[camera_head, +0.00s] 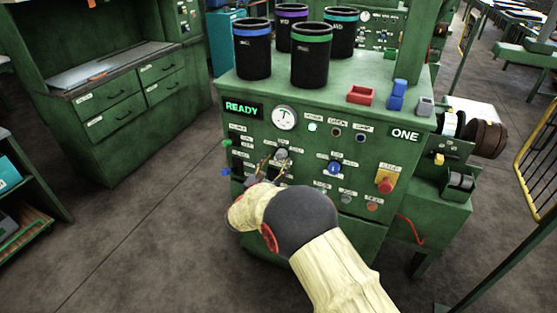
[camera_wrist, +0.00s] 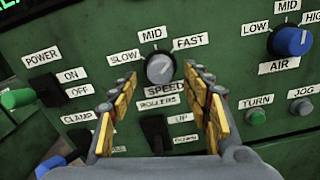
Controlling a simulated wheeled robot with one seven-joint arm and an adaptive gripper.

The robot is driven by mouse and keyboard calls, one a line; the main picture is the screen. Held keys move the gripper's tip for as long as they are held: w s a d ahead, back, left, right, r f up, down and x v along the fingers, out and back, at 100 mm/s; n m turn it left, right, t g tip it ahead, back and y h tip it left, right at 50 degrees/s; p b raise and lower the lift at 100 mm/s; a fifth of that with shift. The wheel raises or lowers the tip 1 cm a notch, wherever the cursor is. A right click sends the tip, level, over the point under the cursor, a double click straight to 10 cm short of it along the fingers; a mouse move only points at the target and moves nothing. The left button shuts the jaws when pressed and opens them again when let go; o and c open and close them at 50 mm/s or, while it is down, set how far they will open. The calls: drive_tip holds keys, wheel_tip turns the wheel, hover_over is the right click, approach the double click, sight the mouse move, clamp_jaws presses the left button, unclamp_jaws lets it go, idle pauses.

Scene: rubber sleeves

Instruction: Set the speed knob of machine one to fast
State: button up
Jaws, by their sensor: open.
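Machine one (camera_head: 320,95) is a green cabinet with a lit READY display (camera_head: 241,108) and a plate reading ONE. Its grey speed knob (camera_wrist: 160,69) sits above the SPEED label, with SLOW at its left, MID above and FAST at its right. I cannot tell for sure where its pointer stands. The knob also shows in the head view (camera_head: 281,153). My gripper (camera_wrist: 159,80) is open, with yellow-padded fingers to the left and right of the knob and nothing held. I cannot tell whether the fingers touch it. In the head view my arm hides part of the lower panel.
A power switch (camera_wrist: 48,90) is left of the knob and a rollers switch (camera_wrist: 155,134) below it, between my fingers. A blue air knob (camera_wrist: 291,41) is at the right. A red stop knob (camera_head: 385,184) is farther right. Several black cylinders (camera_head: 310,62) stand on top.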

drive_tip(key=v, duration=0.9)
drive_tip(key=shift+s, duration=0.15)
